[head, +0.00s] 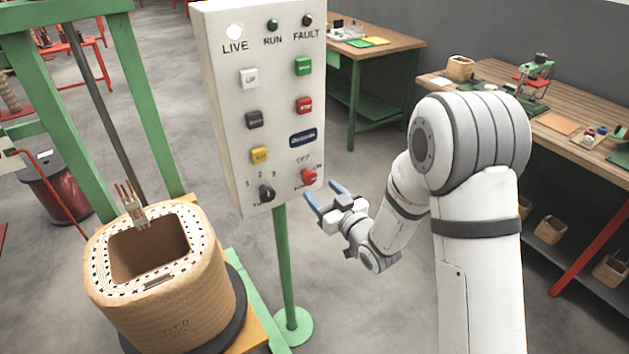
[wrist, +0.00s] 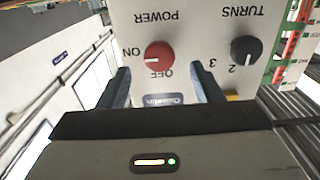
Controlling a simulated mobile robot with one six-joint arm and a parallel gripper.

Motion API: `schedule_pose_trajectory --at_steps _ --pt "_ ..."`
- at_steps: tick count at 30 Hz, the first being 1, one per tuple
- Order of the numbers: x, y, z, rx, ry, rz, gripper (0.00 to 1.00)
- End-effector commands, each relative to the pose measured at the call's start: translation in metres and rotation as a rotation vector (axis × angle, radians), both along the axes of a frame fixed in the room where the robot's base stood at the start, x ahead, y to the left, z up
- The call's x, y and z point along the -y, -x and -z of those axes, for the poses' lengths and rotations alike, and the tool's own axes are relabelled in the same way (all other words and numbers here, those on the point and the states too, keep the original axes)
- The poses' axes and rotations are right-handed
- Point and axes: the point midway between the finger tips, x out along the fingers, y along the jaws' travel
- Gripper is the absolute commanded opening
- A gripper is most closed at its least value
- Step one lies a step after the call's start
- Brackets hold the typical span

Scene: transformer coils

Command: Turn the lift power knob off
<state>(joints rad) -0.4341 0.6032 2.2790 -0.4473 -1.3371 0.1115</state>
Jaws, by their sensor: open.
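The red power knob (head: 309,176) is at the lower right of the white control panel (head: 228,85). In the wrist view, which shows the panel upside down, the knob (wrist: 159,54) lies between the labels ON and OFF, and its white mark points towards ON. My gripper (head: 325,196) is open and empty, its blue fingers just below and in front of the knob. In the wrist view its two fingertips (wrist: 164,73) stand either side of the knob's column, apart from it as far as I can tell.
A black turns knob (head: 266,194) sits beside the power knob, with several push buttons above. The white LIVE lamp (head: 235,32) is lit. A large wound coil (head: 165,290) stands at the lower left. A workbench (head: 560,129) is behind my arm.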

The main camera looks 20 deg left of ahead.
Motion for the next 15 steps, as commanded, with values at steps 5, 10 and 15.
schedule_pose_trajectory --at_steps 5,10,15 --pt "-0.023 -0.019 -0.002 0.001 0.0 0.0 0.59" --pt "-0.037 -0.032 -0.001 0.0 0.0 0.0 0.59" --pt "-0.041 -0.036 0.0 -0.001 0.001 0.002 0.59"
